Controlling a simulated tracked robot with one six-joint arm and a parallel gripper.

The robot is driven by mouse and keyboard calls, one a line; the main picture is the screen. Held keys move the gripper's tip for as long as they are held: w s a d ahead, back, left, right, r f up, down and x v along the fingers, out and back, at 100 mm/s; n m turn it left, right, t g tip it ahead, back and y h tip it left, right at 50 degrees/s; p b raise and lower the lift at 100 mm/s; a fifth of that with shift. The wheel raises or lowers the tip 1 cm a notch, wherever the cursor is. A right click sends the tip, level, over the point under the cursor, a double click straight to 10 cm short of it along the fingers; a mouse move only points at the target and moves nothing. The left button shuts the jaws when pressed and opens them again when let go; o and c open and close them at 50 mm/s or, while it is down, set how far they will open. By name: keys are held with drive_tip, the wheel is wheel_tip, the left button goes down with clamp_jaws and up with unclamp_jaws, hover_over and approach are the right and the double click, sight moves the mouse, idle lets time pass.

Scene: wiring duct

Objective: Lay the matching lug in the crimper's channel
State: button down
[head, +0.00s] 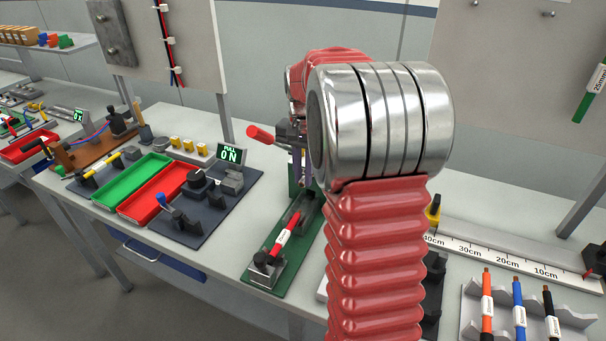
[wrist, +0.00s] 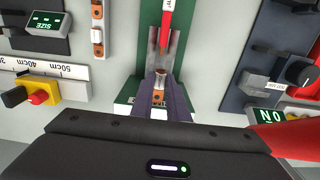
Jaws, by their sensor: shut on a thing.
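My gripper (wrist: 160,98) is shut on a copper lug (wrist: 158,97) with a hole in its flat end, near the bottom of the wrist view. The lug's barrel points up the picture toward the grey channel (wrist: 178,50) on the green base. The lug is at the near end of this channel; I cannot tell whether it touches the channel floor. A red cable (wrist: 169,14) with a white label lies in line beyond it. The head view shows this cable (head: 282,238) clamped on the green base (head: 262,281).
A red handle (wrist: 290,140) is close on the right in the wrist view. Left of the channel are another copper lug (wrist: 97,12) on a pale strip, a size display (wrist: 48,23) and a ruler (wrist: 70,70). Green (head: 133,180) and red (head: 160,193) trays stand farther left in the head view.

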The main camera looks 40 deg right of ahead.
drive_tip(key=shift+f, duration=3.9)
drive_tip(key=c, duration=1.6)
unclamp_jaws()
drive_tip(key=shift+c, duration=0.2)
wheel_tip(320, 180, up, 14)
